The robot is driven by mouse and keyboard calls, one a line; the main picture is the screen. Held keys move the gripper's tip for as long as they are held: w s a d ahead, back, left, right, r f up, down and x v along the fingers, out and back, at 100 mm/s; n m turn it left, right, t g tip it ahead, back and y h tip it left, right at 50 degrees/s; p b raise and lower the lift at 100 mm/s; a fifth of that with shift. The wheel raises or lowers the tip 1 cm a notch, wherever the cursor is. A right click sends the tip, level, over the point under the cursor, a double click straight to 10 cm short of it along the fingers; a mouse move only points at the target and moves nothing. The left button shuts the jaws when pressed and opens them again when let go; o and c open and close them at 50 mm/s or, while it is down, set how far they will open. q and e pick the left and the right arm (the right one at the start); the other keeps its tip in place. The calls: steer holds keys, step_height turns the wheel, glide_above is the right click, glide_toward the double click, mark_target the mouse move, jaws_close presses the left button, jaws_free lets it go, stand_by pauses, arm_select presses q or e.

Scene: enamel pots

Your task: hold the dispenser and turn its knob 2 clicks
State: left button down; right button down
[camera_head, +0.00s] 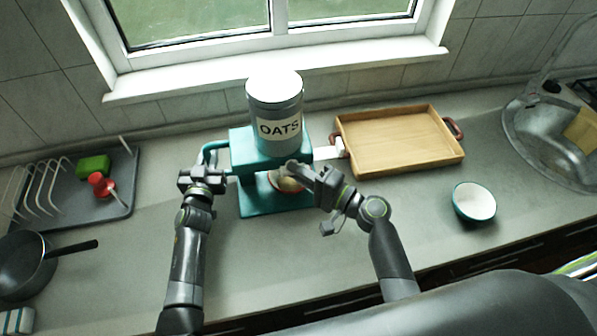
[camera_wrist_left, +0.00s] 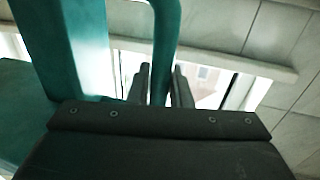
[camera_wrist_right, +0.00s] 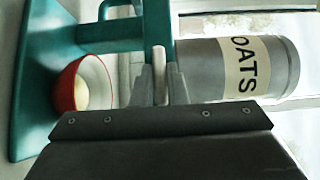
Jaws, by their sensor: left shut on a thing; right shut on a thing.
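The teal dispenser (camera_head: 243,150) stands on the counter, with a grey canister (camera_head: 275,105) labelled OATS on top. My left gripper (camera_head: 207,170) is shut on the teal side handle (camera_wrist_left: 166,45), which runs between its fingers in the left wrist view. My right gripper (camera_head: 298,170) is at the dispenser's front, below the canister. A red bowl with a white inside (camera_wrist_right: 68,88) stands on the dispenser's base under the front, partly hidden in the head view.
A wooden tray (camera_head: 400,140) lies to the right, with a white piece (camera_head: 328,150) between it and the dispenser. A small teal bowl (camera_head: 474,201) is further right, near the sink (camera_head: 545,135). A dish rack (camera_head: 70,205) and a pan (camera_head: 22,265) are left.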

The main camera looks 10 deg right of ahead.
steer(key=c, duration=1.4)
jaws_free()
steer(key=shift+c, duration=0.2)
steer(key=v, duration=1.2)
steer(key=shift+d, duration=0.1)
arm_select(q)
steer(key=c, duration=1.3)
jaws_free()
steer(key=shift+o, duration=0.2)
